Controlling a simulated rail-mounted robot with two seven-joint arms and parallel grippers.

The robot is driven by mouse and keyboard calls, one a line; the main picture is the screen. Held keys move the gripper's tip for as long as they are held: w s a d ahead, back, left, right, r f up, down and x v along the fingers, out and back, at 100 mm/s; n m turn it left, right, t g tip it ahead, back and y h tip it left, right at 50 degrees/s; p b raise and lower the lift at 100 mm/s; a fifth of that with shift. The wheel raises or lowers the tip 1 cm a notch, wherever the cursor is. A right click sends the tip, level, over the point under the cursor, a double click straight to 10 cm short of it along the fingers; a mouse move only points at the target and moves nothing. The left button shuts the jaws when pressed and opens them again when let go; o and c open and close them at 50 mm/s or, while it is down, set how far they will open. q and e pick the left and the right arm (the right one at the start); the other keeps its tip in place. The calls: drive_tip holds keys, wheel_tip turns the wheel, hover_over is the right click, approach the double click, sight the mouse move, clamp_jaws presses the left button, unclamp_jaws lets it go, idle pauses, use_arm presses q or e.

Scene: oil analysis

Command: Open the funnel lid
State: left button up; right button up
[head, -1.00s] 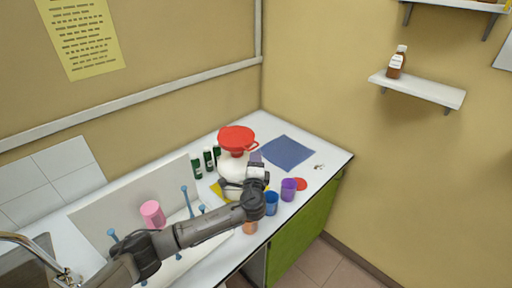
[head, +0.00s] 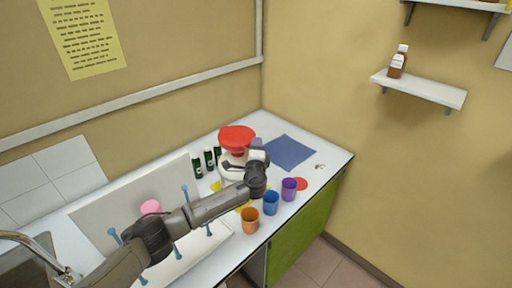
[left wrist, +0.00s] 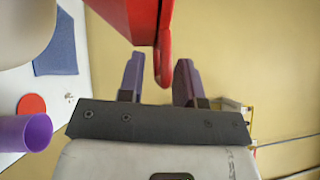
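The red funnel (head: 237,132) sits on a white rounded vessel (head: 231,170) near the back of the counter. I cannot tell from the head view whether its red lid lies flat on top. My left gripper (head: 258,148) is at the funnel's right side. In the left wrist view a narrow red tab (left wrist: 163,68) hangs down from the larger red part (left wrist: 125,15). The purple fingers of the left gripper (left wrist: 158,82) stand apart on either side of this tab, with a visible gap at the left finger. My right gripper is not in view.
Orange (head: 250,222), blue (head: 271,204) and purple (head: 289,190) cups stand along the front edge. A blue mat (head: 288,152) and red disc (head: 301,184) lie to the right. Dark green bottles (head: 197,168) stand left of the funnel. A pink cup (head: 150,206) is partly hidden by my arm.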

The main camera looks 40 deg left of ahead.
use_arm(q)
clamp_jaws()
drive_tip(key=shift+r, duration=0.1)
